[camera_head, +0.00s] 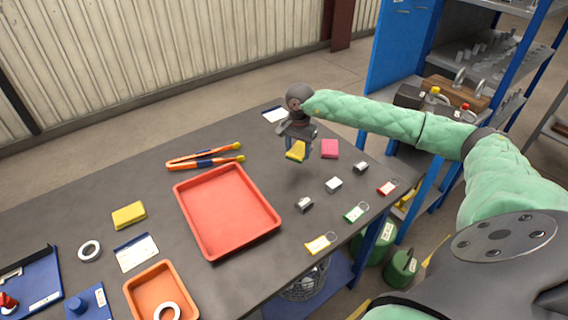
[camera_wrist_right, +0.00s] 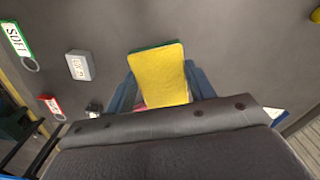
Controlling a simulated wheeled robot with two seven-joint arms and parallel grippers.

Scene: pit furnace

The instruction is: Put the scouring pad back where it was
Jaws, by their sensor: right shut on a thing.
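My right gripper (camera_head: 299,147) is over the far right part of the grey table (camera_head: 80,200), its fingers pointing down. It is shut on the scouring pad (camera_head: 295,151), a yellow block. In the right wrist view the pad (camera_wrist_right: 158,75) shows a broad yellow face and a thin green edge, between the blue fingers (camera_wrist_right: 165,88). The pad seems to hang a little above the table top; the exact gap cannot be told. A pink block (camera_head: 330,148) lies just right of it and is partly hidden behind it in the wrist view. My left gripper is not in view.
A red tray (camera_head: 182,200) stands empty mid-table, with orange-handled tongs (camera_head: 205,160) behind it. Another yellow block (camera_head: 129,214) lies to its left. Several key tags and small grey blocks (camera_head: 333,184) lie near the right edge. A blue shelf (camera_head: 400,45) stands beyond.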

